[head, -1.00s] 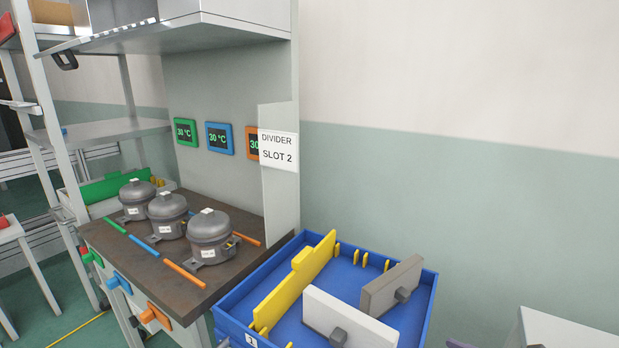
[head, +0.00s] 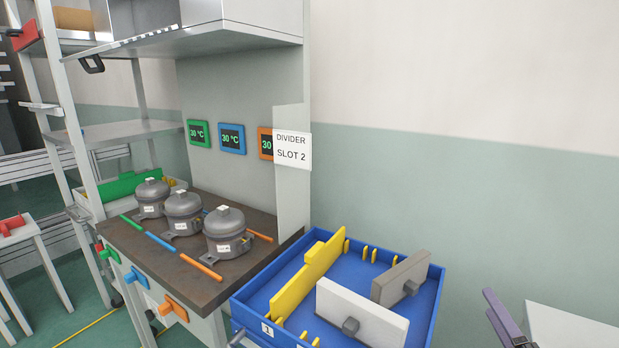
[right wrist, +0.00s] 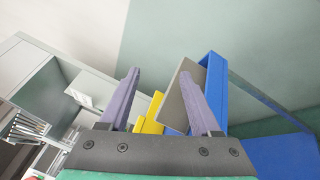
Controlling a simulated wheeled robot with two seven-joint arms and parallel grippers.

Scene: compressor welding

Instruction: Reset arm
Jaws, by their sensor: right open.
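My right gripper (head: 508,318) shows at the lower right edge of the head view, right of the blue crate (head: 437,310). In the right wrist view its two purple fingers (right wrist: 160,100) stand wide apart with nothing between them held. Behind the fingers are the yellow divider (right wrist: 152,115), the grey divider (right wrist: 180,92) and the blue crate (right wrist: 240,110). In the head view the yellow divider (head: 305,282), a white divider (head: 362,316) and the grey divider (head: 402,278) stand in the crate. My left gripper is not in view.
Several dark grey compressors (head: 226,232) stand on the brown worktop (head: 190,268), separated by coloured strips. A shelf frame (head: 75,130) rises at the left. A sign reading "DIVIDER SLOT 2" (head: 291,150) hangs on the panel edge. A white surface (head: 570,328) lies at the lower right.

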